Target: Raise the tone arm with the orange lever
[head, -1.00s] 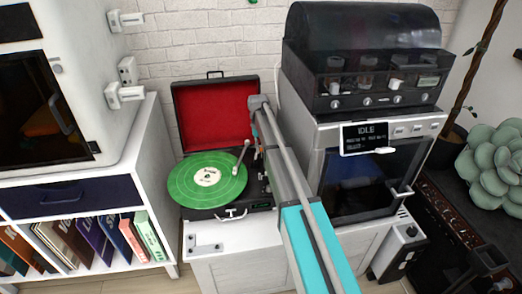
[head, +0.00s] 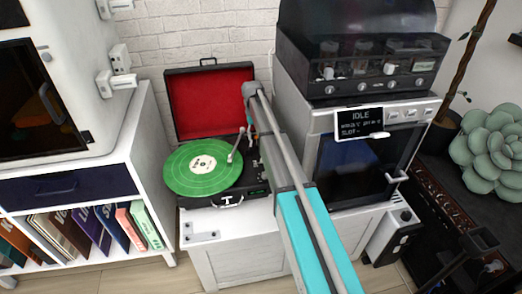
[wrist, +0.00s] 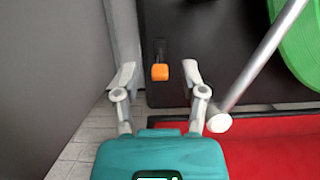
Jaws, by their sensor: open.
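The record player (head: 187,199) stands open on a white cabinet, with a green record (head: 200,181) on it. Its silver tone arm (head: 236,147) reaches over the record in the head view. In the wrist view the tone arm (wrist: 262,58) runs diagonally to the right of my gripper (wrist: 158,74). The small orange lever (wrist: 160,72) sits on the black deck, between my open fingertips as seen from the wrist. I cannot tell how far the fingertips are above it. My own arm hides much of the deck's right side in the head view.
The red-lined lid (head: 208,102) stands up behind the deck and fills the lower right of the wrist view (wrist: 275,148). A grey oven-like machine (head: 365,160) with a display stands close on the right. A white shelf unit (head: 146,130) is on the left.

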